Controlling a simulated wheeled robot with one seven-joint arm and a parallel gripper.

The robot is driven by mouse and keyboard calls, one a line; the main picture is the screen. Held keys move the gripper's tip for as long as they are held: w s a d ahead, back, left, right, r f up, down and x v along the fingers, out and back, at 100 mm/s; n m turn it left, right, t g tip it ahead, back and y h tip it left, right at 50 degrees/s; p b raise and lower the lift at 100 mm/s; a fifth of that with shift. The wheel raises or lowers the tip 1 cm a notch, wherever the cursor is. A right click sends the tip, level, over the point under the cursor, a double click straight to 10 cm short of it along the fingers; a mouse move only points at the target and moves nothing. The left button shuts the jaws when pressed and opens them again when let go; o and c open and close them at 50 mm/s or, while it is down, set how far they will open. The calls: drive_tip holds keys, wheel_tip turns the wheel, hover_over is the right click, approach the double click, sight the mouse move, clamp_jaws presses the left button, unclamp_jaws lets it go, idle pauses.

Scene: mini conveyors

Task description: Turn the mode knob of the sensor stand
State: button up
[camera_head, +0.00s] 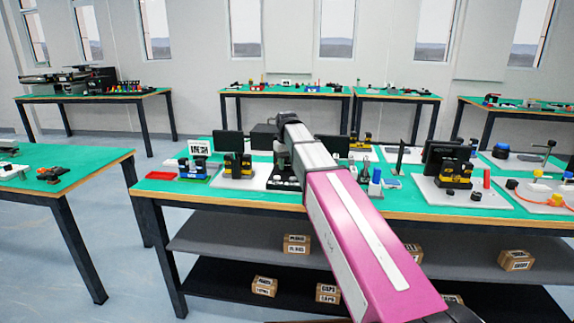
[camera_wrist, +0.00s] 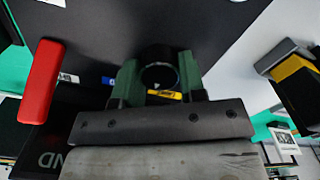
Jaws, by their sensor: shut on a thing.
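My gripper (camera_wrist: 158,64) shows in the wrist view with its two green fingers on either side of a dark round knob (camera_wrist: 159,77). The fingers are shut on the knob. The knob stands against a dark panel (camera_wrist: 225,25), which I take to be the sensor stand. A small yellow label (camera_wrist: 165,94) lies just below the knob. The knob's pointer or setting is not readable. In the head view my arm reaches over the middle table, and its own links hide the knob and fingertips.
A red bar (camera_wrist: 42,80) stands left of my gripper, and a yellow-and-black part (camera_wrist: 298,82) is at right. In the head view, the green-topped table (camera_head: 165,204) carries several stands and a black monitor (camera_head: 229,142) close to my arm. Boxes sit on shelves below.

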sight(287, 163)
drive_tip(key=shift+n, duration=2.2)
drive_tip(key=o, duration=0.9)
wheel_tip(287, 163, up, 11)
drive_tip(key=shift+f, duration=0.1)
